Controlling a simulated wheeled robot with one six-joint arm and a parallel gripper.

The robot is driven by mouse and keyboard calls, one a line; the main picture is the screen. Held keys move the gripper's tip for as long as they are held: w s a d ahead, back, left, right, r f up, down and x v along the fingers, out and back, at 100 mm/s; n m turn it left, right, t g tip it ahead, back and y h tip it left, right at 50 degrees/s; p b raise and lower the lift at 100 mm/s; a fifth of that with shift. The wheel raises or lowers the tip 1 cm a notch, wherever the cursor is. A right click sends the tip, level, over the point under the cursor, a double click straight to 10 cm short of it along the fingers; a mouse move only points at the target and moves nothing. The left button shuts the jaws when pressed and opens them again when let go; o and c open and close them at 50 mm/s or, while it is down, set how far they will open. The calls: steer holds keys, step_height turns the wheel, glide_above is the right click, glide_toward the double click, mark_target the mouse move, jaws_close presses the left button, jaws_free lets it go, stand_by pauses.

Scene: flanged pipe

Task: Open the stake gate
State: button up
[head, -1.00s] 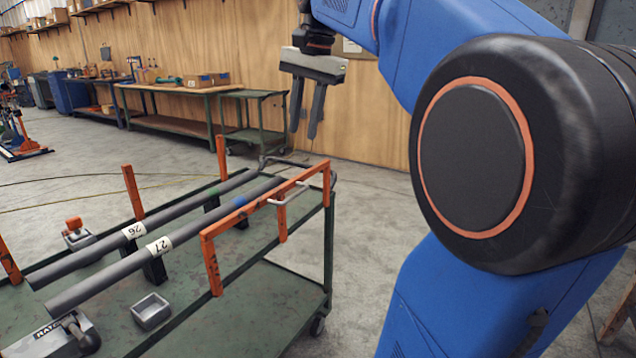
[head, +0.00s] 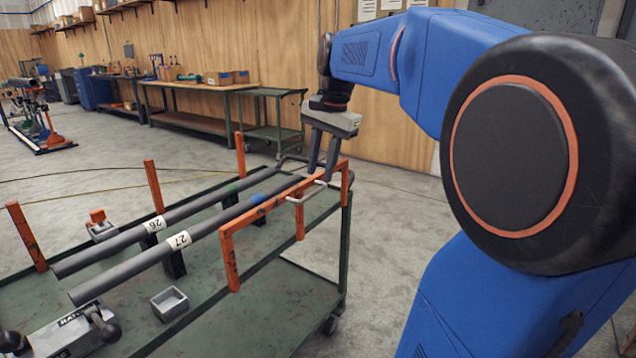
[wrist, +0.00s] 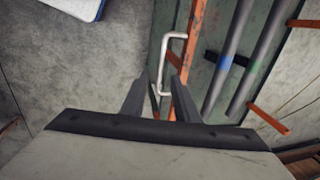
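The stake gate is an orange bar frame (head: 265,207) along the right side of a green cart, and it looks closed. A pale U-shaped handle (head: 306,195) stands out from its top bar. My gripper (head: 317,178) points down over the handle's far end, its two fingers apart and empty. In the wrist view the handle (wrist: 161,68) shows between the fingertips of my gripper (wrist: 157,85), and the orange bar (wrist: 195,35) runs past the right finger. I cannot tell whether a finger touches the handle.
Two grey pipes tagged 26 (head: 128,235) and 27 (head: 150,256) lie on supports on the green cart (head: 262,300). Orange stakes (head: 153,187) stand along its far side. A small grey tray (head: 170,304) and a grey vise-like tool (head: 70,335) sit near the front.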

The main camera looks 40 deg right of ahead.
mark_target(318, 182)
steer(key=shift+w+a+f, duration=0.1)
steer(key=shift+w+f, duration=0.1)
steer(key=shift+f, duration=0.95)
steer(key=shift+w+a+f, duration=0.1)
steer(key=shift+w+f, duration=0.1)
steer(key=shift+f, duration=0.9)
jaws_close()
